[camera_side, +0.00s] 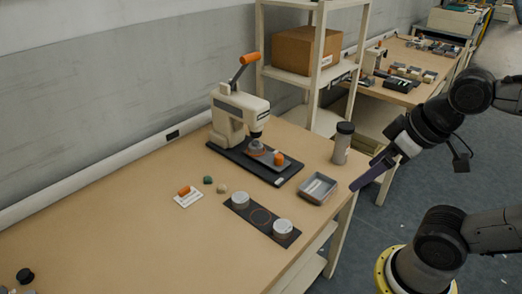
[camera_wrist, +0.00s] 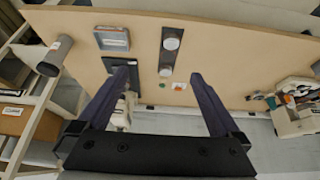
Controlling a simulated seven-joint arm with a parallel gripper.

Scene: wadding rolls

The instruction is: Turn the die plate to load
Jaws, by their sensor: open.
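A cream hand press (camera_side: 238,112) with an orange-tipped lever (camera_side: 250,58) stands on a black base (camera_side: 285,177) on the bench. The die plate (camera_side: 264,155), a small light plate under the press ram, carries an upright orange knob (camera_side: 279,158) at its right. The ram hides part of the plate. My gripper (camera_side: 362,184) is to the right of the press, above the bench's right edge, apart from the plate. In the wrist view my gripper (camera_wrist: 161,76) is open with nothing between its fingers; the left finger partly hides the press (camera_wrist: 122,113).
A grey tray (camera_side: 318,188) and a grey cylinder with dark lid (camera_side: 343,142) stand between my gripper and the press. A dark strip (camera_side: 261,217) holds two round tins. A white card (camera_side: 188,199) with an orange piece lies left. Shelving (camera_side: 313,75) stands behind.

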